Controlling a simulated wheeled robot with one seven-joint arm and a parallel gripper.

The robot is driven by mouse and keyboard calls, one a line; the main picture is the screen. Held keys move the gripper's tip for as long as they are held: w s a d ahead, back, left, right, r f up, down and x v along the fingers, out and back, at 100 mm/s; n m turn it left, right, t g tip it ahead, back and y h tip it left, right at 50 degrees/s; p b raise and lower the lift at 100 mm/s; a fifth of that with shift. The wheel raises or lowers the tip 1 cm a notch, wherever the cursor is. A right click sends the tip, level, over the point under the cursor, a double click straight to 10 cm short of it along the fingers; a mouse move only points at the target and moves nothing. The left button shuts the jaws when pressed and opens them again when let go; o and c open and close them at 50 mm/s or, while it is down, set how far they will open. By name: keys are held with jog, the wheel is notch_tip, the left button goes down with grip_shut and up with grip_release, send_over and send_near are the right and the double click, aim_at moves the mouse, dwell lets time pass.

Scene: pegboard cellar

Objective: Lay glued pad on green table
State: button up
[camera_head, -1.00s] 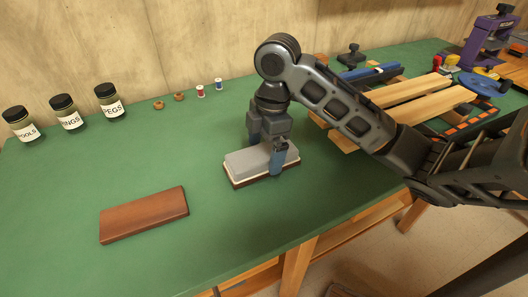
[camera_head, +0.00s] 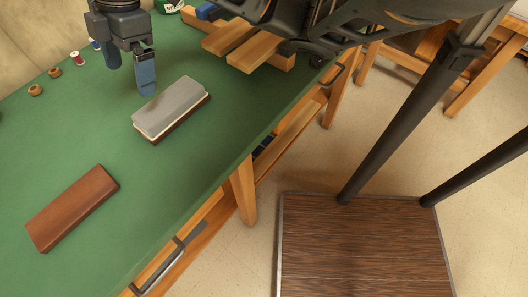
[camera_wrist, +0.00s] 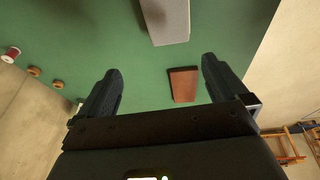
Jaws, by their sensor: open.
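A grey block with a cream layer and a brown bottom layer (camera_head: 171,107) lies flat on the green table (camera_head: 105,140). It also shows at the top of the wrist view (camera_wrist: 166,18). Which piece is the glued pad cannot be told for sure. A plain reddish-brown pad (camera_head: 73,207) lies apart from the block, nearer the left front; it also shows in the wrist view (camera_wrist: 183,84). My gripper (camera_head: 128,73) is open and empty, clear of the block, toward the wall side.
Wooden boards (camera_head: 253,52) lie farther along the table. A red thread spool (camera_head: 77,58) and brown rings (camera_head: 36,90) sit near the wall. The table's front edge has a handle (camera_head: 160,266) below it. The tabletop between block and brown pad is clear.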

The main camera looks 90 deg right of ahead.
jog(key=w+a+r+m+t+y, duration=0.1)
jog(key=w+a+m+t, duration=0.25)
jog(key=a, duration=0.45)
jog(key=w+a+r+m+t+y, duration=0.25)
jog(key=a+t, duration=0.25)
jog(key=a, duration=0.3)
jog(key=w+a+r+m+t+y, duration=0.1)
jog(key=w+a+m+t, duration=0.25)
jog(key=a, duration=0.35)
jog(key=s+f+m+h, duration=0.3)
jog(key=s+f, duration=0.3)
jog(key=s, duration=0.3)
jog(key=s+f+m+h, duration=0.35)
jog(key=s+f, duration=0.25)
jog(key=s, duration=0.4)
jog(key=s+d+r+n, duration=0.1)
jog(key=s+d+n, duration=0.1)
jog(key=s, duration=0.6)
jog(key=s+d+n, duration=0.3)
jog(key=s+d, duration=0.1)
jog(key=s, duration=0.4)
jog(key=shift+s+r, duration=0.35)
jog(key=shift+s, duration=0.05)
